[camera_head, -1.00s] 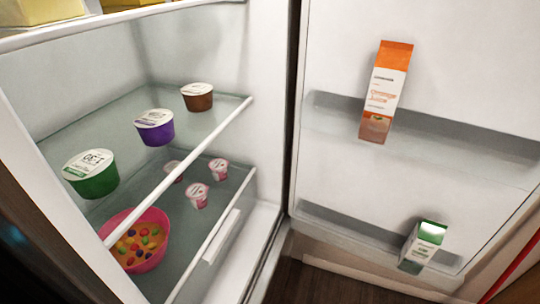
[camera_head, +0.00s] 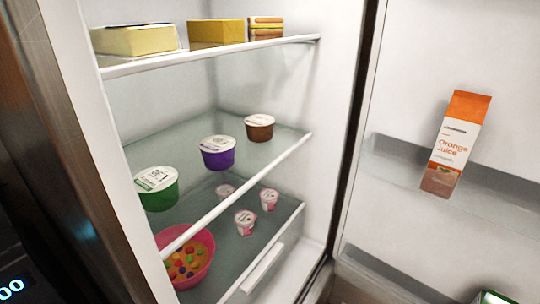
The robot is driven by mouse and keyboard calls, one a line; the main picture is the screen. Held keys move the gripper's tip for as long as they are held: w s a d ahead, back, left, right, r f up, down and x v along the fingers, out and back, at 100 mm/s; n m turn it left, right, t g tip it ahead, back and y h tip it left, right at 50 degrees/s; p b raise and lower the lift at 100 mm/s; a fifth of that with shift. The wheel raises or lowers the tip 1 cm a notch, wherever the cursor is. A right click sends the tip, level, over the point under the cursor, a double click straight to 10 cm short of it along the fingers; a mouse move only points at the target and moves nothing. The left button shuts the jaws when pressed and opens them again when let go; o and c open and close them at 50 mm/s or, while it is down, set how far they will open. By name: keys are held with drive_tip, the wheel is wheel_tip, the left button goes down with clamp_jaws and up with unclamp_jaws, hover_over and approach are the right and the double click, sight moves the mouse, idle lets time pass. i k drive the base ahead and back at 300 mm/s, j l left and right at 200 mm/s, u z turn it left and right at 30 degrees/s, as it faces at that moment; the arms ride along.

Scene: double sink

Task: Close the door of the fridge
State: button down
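The fridge (camera_head: 215,60) stands open in front of me, with its lit inside and shelves in full view. Its door (camera_head: 415,95) is swung wide open to the right, and its inner face with door shelves shows. An orange juice carton (camera_head: 456,145) stands tilted in the picture on a door shelf. A green and white carton (camera_head: 495,297) shows only its top at the lower right edge. The outer edge of the door is out of view. My gripper is not in view.
The shelves hold a pale block (camera_head: 134,40), a yellow block (camera_head: 217,32), a layered item (camera_head: 265,28), green (camera_head: 157,188), purple (camera_head: 217,153) and brown (camera_head: 259,128) tubs, small pink cups (camera_head: 245,222) and a pink bowl (camera_head: 187,262). A dark panel (camera_head: 20,200) stands at left.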

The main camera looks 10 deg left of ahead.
sight(417, 245)
drive_tip(key=i+l+z, duration=0.15)
drive_tip(key=l+z, duration=0.15)
drive_tip(key=l, duration=0.25)
drive_tip(key=i+l+z, duration=0.25)
drive_tip(key=l, duration=0.25)
drive_tip(key=i+l+z, duration=0.3)
drive_tip(key=l, duration=0.2)
drive_tip(key=i+l+z, duration=0.3)
drive_tip(key=l, duration=0.1)
